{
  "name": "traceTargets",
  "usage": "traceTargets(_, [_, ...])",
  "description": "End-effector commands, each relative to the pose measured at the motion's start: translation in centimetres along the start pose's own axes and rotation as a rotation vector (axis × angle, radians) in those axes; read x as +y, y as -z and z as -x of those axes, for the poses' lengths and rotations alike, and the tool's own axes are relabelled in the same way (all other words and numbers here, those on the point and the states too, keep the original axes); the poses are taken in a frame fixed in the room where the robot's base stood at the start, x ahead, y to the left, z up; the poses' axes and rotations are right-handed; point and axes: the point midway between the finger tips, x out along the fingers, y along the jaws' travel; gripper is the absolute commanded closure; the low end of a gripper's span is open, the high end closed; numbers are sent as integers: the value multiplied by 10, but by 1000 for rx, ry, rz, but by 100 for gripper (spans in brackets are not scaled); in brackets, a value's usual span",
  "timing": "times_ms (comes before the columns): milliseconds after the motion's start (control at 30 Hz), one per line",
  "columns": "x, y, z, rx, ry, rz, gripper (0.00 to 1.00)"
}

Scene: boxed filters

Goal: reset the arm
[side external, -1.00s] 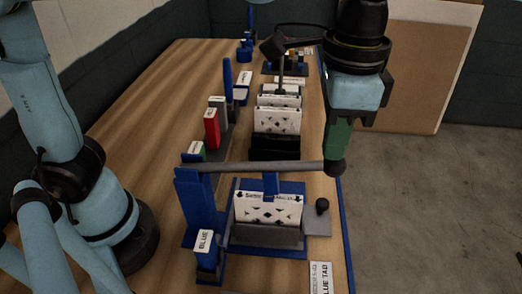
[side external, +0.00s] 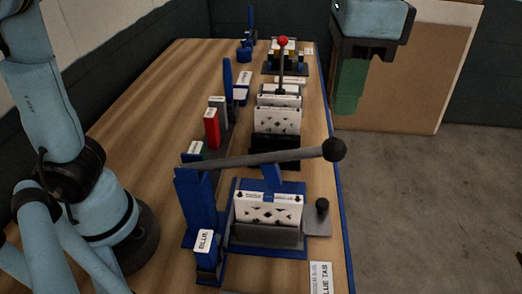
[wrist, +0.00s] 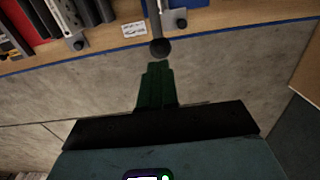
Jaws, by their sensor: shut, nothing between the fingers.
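My gripper (side external: 349,108) shows at the upper right of the side external view, its green fingers pointing down, past the table's right edge and above the floor. The fingers are together and empty. In the wrist view my gripper (wrist: 158,66) has its green fingers just short of a black ball knob (wrist: 160,48), with no clear contact. In the side external view the grey lever (side external: 260,158) with its black ball end (side external: 334,149) tilts up to the right from a blue press stand (side external: 195,208). My gripper is above and apart from it.
A white patterned filter (side external: 268,209) sits upright in a blue holder near the front. Behind it are more white filters (side external: 277,120) and a red-knobbed lever (side external: 283,42). Coloured blocks, including a red one (side external: 211,128), line the left. The floor at right is clear.

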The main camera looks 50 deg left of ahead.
Motion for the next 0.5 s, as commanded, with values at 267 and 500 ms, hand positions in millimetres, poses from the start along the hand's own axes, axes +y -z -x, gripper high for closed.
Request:
traceTargets(267, [0, 0, 12, 0, 0, 0, 100])
traceTargets(500, [0, 0, 11, 1, 0, 1, 100])
